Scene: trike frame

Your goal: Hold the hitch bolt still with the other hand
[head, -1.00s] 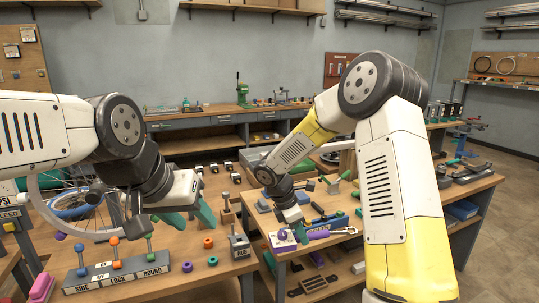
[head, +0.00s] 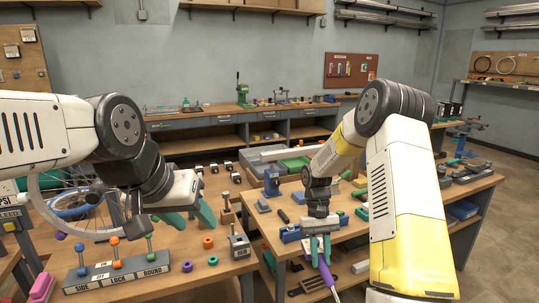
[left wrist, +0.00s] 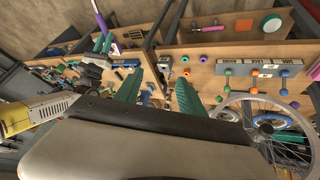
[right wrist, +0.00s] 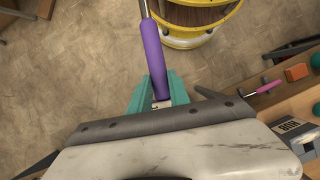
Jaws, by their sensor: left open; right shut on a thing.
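My right gripper (head: 320,254) is shut on the purple handle of a wrench (head: 328,278) and holds it in front of the right table's edge. In the right wrist view the purple handle (right wrist: 154,58) stands between its teal fingers (right wrist: 160,95). My left gripper (head: 190,217) is open and empty above the left table; its spread teal fingers (left wrist: 158,92) show in the left wrist view. I cannot tell for certain which part is the hitch bolt. An upright post on a wooden block (head: 227,212) stands just right of the left fingers.
A grey block labelled HUB (head: 240,246) stands on the left table's right edge. A long labelled block with coloured knobs (head: 118,274) lies at the front. Purple and orange rings (head: 208,242) lie between. A gap separates the two tables. A yellow-rimmed bucket (right wrist: 190,40) stands on the floor.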

